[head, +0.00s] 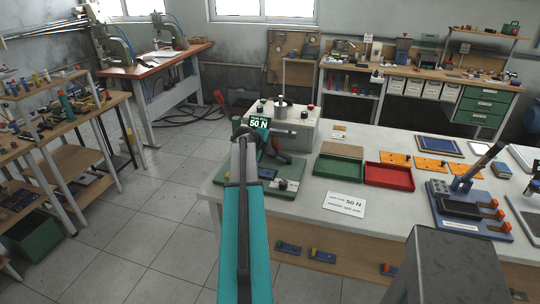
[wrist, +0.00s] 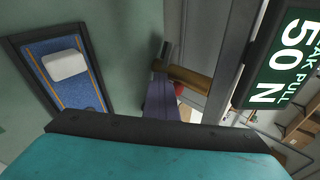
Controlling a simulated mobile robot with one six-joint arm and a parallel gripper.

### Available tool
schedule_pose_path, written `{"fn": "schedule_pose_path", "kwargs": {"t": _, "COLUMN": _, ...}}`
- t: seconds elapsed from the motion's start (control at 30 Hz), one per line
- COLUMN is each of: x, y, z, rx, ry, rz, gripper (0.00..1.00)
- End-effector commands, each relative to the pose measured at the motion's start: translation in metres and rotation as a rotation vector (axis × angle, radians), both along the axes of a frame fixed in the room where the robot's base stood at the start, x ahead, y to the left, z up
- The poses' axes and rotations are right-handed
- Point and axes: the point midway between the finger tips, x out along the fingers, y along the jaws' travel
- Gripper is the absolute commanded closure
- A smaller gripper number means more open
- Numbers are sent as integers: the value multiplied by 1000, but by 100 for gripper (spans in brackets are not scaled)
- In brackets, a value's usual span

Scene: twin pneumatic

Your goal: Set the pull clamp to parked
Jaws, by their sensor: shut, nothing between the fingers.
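The pull tester (head: 285,185), a green-based machine with a display reading 50 N (head: 258,123), stands on the near left corner of the white-topped bench. My gripper (head: 244,148), at the end of my teal arm, is shut and empty in front of the tester's left side, hiding part of it. Dark parts with a lever (head: 277,143) show just right of it; I cannot tell which is the pull clamp or its setting. In the wrist view, a brass-coloured cylinder (wrist: 187,80) and a purple-grey bar (wrist: 160,103) lie beyond the teal edge, near the display (wrist: 280,60). The fingertips are hidden there.
A green tray (head: 341,170) and a red tray (head: 389,178) lie right of the tester. A white card (head: 345,203) lies in front of them. A blue-based lever press (head: 470,210) stands further right. A blue panel with a white piece (wrist: 65,65) shows in the wrist view.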

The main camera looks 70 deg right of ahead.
Motion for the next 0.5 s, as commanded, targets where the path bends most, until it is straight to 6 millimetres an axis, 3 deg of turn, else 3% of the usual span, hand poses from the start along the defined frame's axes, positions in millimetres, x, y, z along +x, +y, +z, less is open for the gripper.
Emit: {"fn": "schedule_pose_path", "kwargs": {"t": 0.5, "x": 2, "y": 3, "z": -1, "rx": -4, "ry": -1, "rz": 4, "gripper": 100}}
